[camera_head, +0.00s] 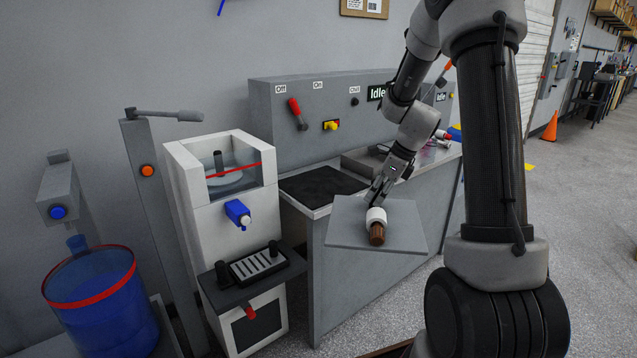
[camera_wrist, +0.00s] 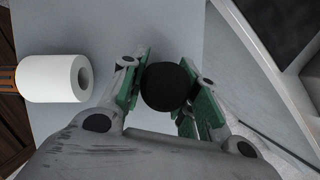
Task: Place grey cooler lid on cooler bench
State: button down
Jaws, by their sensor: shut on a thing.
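The grey lid, a flat square plate (camera_head: 345,232), appears in front of the grey bench (camera_head: 325,285). In the wrist view the plate (camera_wrist: 65,120) spreads beneath my gripper. My gripper (camera_head: 374,195) is shut on a round black knob (camera_wrist: 167,86), which sits between its green pads (camera_wrist: 165,92). A white roll with a brown core or handle (camera_head: 376,232) overlaps the plate. The roll also shows left of my gripper in the wrist view (camera_wrist: 55,78); whether it touches the plate I cannot tell. Contact between plate and bench is unclear.
The bench top has a dark mat (camera_head: 320,186) and a raised grey block (camera_head: 365,163) near its control panel (camera_head: 340,110). A white machine (camera_head: 190,200) with a slotted tray stands left of it. A blue barrel (camera_head: 105,310) is further left. Open floor lies right.

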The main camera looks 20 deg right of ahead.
aim_at(321, 184)
jog(key=i, duration=1.3)
